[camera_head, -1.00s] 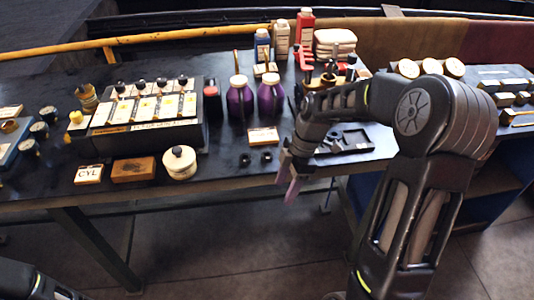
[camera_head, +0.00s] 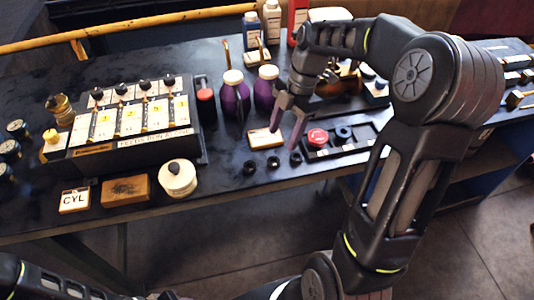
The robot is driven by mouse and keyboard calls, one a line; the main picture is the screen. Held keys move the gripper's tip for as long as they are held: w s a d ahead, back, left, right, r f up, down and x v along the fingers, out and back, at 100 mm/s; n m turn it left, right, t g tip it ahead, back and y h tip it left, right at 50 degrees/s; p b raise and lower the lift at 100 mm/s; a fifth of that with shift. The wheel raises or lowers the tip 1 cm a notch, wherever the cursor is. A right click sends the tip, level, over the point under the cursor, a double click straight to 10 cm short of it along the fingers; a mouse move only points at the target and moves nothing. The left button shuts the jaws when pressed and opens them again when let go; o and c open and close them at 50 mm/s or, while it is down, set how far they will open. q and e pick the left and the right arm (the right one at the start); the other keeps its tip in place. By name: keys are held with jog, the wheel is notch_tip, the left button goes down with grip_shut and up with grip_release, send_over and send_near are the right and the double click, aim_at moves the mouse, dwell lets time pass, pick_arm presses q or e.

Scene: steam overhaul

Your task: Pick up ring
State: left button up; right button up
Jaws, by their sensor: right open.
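Small black rings lie on the dark table near its front edge: a left one (camera_head: 249,168), a middle one (camera_head: 273,162) and a right one (camera_head: 296,158). I cannot tell which is the task's ring. My right gripper (camera_head: 287,136) is open and empty, its two purple-grey fingers pointing down and apart. It hangs over the table by the middle and right rings; its exact height is unclear. My left gripper is not in view; only part of my left arm shows at the bottom left.
A black tray (camera_head: 326,151) with a red round part (camera_head: 317,137) and dark round parts stands right of the rings. A labelled card (camera_head: 264,139) and purple bottles (camera_head: 234,97) stand behind. A cream round pot (camera_head: 177,178) and a brown block (camera_head: 126,190) are left.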

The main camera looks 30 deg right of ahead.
aim_at(276, 163)
jog(key=shift+x, duration=1.25)
jog(key=shift+s+a+f, duration=0.1)
jog(key=shift+s, duration=0.05)
jog(key=shift+a+f+p, duration=0.15)
jog(key=shift+f+p, duration=0.15)
jog(key=shift+p, duration=0.15)
jog(key=p+x, duration=0.1)
jog(key=x, duration=0.3)
jog(key=shift+f, duration=0.15)
jog(key=shift+c, duration=0.6)
grip_shut()
